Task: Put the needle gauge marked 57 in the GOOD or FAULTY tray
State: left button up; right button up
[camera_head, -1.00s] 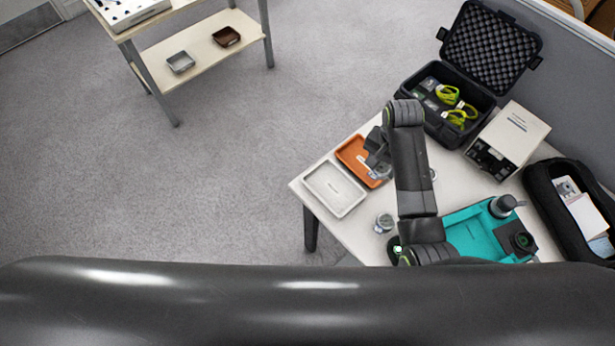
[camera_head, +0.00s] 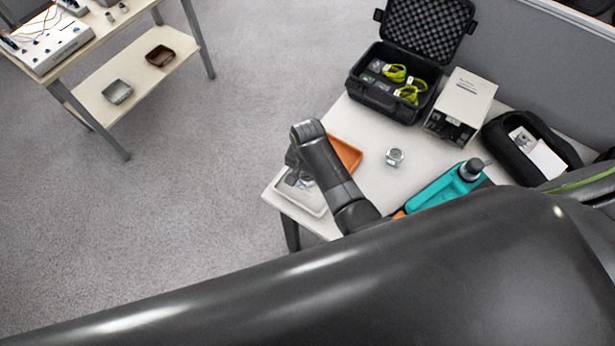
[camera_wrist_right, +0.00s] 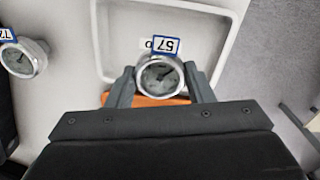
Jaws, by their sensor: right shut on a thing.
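The needle gauge marked 57 (camera_wrist_right: 160,76) is round with a silver rim, a grey dial and a blue-edged tag, seen upside down in the right wrist view. My right gripper (camera_wrist_right: 161,88) is shut on it, one finger on each side. In the head view my right gripper (camera_head: 298,172) is over the white tray (camera_head: 318,209). The white tray's rim (camera_wrist_right: 100,45) also shows behind the gauge in the wrist view; its label is mostly hidden. The orange tray (camera_head: 347,152) is beside it, partly behind my arm. My left gripper is not in view.
Another round gauge (camera_head: 394,157) stands on the table. A tagged gauge (camera_wrist_right: 22,60) shows at the wrist view's left. A teal stand (camera_head: 445,188), an open black case (camera_head: 385,100), a beige box (camera_head: 462,100) and a black pouch (camera_head: 505,150) occupy the right side.

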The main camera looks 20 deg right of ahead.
aim_at(308, 176)
jog(key=shift+f, duration=1.2)
jog(key=shift+f, duration=0.1)
jog(key=o, duration=1.1)
jog(key=shift+c, duration=0.2)
notch_tip(308, 176, up, 12)
